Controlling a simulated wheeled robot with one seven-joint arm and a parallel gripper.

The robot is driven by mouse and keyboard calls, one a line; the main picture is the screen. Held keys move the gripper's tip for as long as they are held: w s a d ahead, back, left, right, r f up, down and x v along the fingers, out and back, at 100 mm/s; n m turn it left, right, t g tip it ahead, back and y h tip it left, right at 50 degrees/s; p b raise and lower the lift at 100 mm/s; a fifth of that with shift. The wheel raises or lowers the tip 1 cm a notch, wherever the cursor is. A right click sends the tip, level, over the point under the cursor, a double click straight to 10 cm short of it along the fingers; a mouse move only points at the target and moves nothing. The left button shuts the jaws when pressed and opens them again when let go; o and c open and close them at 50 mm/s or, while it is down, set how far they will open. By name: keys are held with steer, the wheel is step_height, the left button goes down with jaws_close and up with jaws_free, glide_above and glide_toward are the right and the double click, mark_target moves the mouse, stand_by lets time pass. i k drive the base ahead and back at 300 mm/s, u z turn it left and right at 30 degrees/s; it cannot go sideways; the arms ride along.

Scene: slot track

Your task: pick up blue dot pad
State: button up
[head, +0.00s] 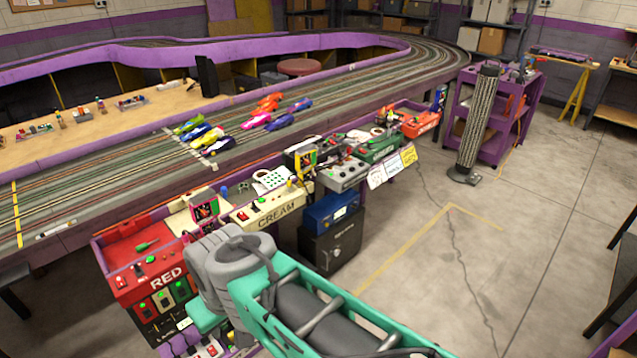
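A small white pad with rows of dark greenish dots (271,179) lies on the control-station shelf beside the slot track, behind the cream station. At this size I cannot tell whether its dots are blue or green, and no other dotted pad is clear. My teal and grey arm reaches in from the bottom, with its grey end left of the black box. The fingers of my gripper do not show, so I cannot see whether it is open or shut. My arm is well in front of the dotted pad and apart from it.
The cream station (272,212) and red station (150,255) flank my arm's end. A green station (378,148) stands farther back. Several slot cars sit on the track (330,95).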

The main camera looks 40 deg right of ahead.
mark_target(224, 190)
steer(key=z, duration=2.05)
steer(key=i, duration=1.35)
steer(key=u, duration=1)
steer(key=k, duration=0.15)
steer(key=u, duration=0.8)
steer(key=i, duration=0.95)
steer(key=u, duration=0.25)
